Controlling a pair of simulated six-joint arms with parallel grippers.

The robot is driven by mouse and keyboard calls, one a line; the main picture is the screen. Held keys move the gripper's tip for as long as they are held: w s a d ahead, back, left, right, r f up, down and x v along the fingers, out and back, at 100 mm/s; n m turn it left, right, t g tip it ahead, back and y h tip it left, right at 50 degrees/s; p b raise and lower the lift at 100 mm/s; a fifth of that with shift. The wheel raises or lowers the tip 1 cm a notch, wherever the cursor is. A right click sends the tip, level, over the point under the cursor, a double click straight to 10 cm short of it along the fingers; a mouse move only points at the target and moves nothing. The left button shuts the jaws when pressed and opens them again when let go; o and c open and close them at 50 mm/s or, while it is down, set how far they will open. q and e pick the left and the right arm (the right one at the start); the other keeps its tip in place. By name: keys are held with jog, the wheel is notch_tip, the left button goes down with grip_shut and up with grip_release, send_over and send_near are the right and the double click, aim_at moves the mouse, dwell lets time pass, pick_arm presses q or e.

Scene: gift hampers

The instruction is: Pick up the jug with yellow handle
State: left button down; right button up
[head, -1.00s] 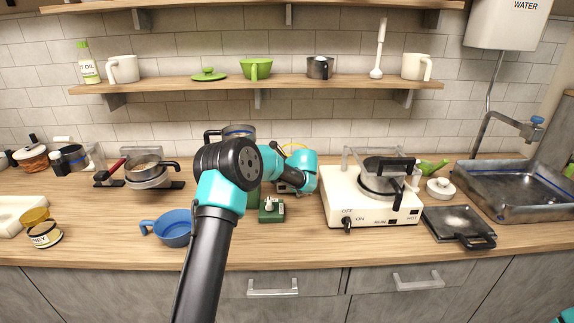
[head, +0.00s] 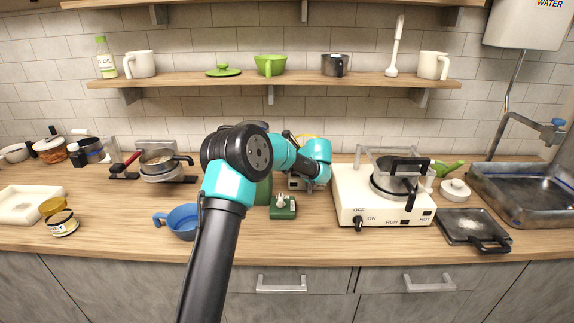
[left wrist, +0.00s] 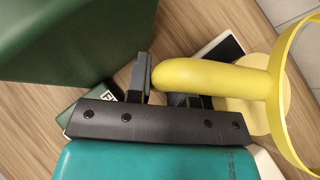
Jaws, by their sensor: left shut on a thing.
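The yellow handle (left wrist: 215,80) of the jug shows large in the left wrist view, joined to a yellow ring-shaped rim at the right. My left gripper (left wrist: 162,88) is shut on the end of this handle, one dark finger on each side. In the head view, only a thin yellow arc (head: 307,137) of the jug shows behind my left arm. My arm hides the rest of the jug and the gripper there. I cannot tell whether the jug is touching the counter. My right gripper is not in view.
A tall green container (left wrist: 65,35) stands close beside the gripper. A small green box (head: 283,207) and a blue pot (head: 182,220) sit in front. A white stove (head: 375,204) with a glass jug is close on the right. The front counter strip is clear.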

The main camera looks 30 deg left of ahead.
pick_arm(q)
jog(key=s+d+r, duration=0.1)
jog(key=s+d, duration=0.6)
jog(key=s, duration=0.5)
jog(key=shift+s+d+r, duration=0.15)
jog(key=shift+d+r, duration=0.1)
jog(key=shift+d, duration=0.05)
dwell(0.3)
dwell(0.5)
jog(key=d+r+m+t+h, duration=0.4)
jog(key=d+r+m+t, duration=0.1)
jog(key=d+m+t, duration=0.15)
jog(key=s+d+m+t+h, duration=0.2)
jog(key=s+d+m+h, duration=0.4)
jog(key=d, duration=0.6)
jog(key=shift+s+r+m+h, duration=0.4)
jog(key=shift+s+m, duration=0.1)
jog(key=shift+m, duration=0.75)
